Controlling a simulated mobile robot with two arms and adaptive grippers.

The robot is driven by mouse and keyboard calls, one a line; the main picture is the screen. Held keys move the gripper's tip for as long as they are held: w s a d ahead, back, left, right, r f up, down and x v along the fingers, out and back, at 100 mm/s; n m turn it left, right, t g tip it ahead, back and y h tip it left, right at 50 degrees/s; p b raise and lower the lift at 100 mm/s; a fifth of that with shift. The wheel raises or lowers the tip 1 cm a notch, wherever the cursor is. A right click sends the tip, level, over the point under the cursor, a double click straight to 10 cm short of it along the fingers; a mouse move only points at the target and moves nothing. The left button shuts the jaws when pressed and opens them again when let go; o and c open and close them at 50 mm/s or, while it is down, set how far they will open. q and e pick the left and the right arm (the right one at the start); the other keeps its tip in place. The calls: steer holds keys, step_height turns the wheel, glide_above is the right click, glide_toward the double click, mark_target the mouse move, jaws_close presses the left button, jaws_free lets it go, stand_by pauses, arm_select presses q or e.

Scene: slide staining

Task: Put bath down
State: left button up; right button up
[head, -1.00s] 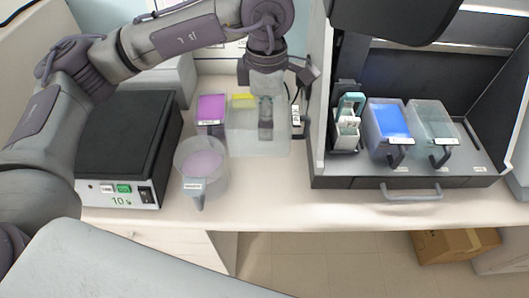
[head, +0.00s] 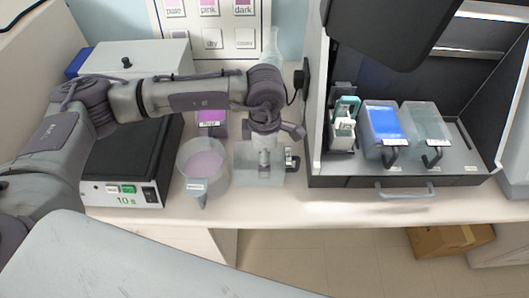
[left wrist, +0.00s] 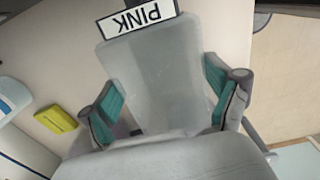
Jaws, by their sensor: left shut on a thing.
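My left gripper (head: 264,158) points straight down from the arm over the bench. It is shut on a translucent, clear-grey bath (head: 243,170). In the left wrist view the bath (left wrist: 160,75) sits between the two teal finger pads of my gripper (left wrist: 165,105), with a white label reading PINK at its far edge. A dark handle shows at the bath's right side in the head view. The bath is at or just above the bench; whether it touches cannot be told. My right gripper is not in view.
A pale-pink-filled beaker (head: 203,168) stands close left of the bath, with a magenta bath (head: 211,128) behind. The timer box (head: 125,190) is further left. A hood tray (head: 410,176) at right holds a slide rack, blue bath (head: 384,124) and clear bath (head: 428,128).

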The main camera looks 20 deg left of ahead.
arm_select(q)
steer(key=shift+f, duration=0.1)
steer(key=o, duration=1.6)
steer(key=shift+c, duration=0.2)
steer(key=shift+r, duration=0.4)
step_height(320, 180, up, 12)
steer(key=b, duration=0.2)
steer(key=shift+f+b, duration=0.2)
steer(key=shift+b, duration=0.15)
steer(key=shift+s+f, duration=0.1)
steer(key=shift+s, duration=0.05)
